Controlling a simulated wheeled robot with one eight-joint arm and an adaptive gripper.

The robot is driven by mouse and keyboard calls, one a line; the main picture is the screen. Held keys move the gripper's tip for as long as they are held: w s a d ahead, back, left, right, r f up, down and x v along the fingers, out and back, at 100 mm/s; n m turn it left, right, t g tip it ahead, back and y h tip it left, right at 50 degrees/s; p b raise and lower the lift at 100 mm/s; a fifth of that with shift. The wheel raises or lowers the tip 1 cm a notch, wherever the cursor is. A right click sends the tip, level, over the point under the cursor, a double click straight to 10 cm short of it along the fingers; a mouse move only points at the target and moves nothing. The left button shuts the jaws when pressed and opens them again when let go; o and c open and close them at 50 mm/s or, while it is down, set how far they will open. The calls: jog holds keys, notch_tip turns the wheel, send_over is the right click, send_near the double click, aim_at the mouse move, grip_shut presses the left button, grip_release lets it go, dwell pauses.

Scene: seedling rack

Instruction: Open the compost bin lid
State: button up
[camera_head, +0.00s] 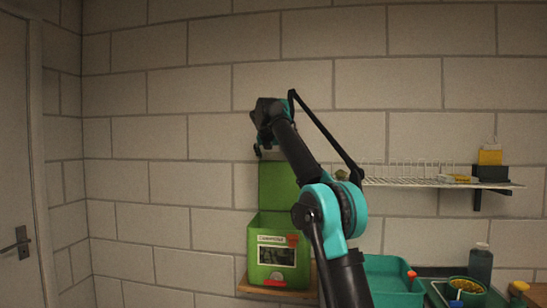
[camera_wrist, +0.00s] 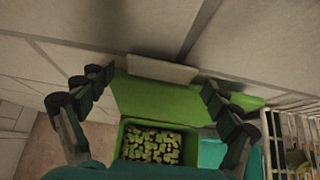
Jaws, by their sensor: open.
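The green compost bin (camera_head: 256,262) stands on a small wooden shelf, with a label and a dark window on its front. Its green lid (camera_head: 278,186) stands upright at the back, against or close to the wall; I cannot tell which. In the wrist view the lid (camera_wrist: 160,103) is raised beyond the open bin (camera_wrist: 122,139), with a pale strip along its far edge. Green pieces (camera_wrist: 153,145) show inside. My gripper (camera_head: 258,150) is above the bin, near the lid's top. In the wrist view my gripper (camera_wrist: 152,88) has its fingers spread wide, with nothing held between them.
A wire wall shelf (camera_head: 420,181) with a yellow item and dark bracket is to the right. A teal tray (camera_head: 390,275), a dark bottle (camera_head: 480,264) and a yellow-green pot (camera_head: 466,289) stand lower right. A door (camera_head: 14,160) is far left; the wall between is bare.

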jog(key=v, duration=1.1)
jog(key=shift+s+r, duration=0.2)
jog(key=shift+s, duration=0.05)
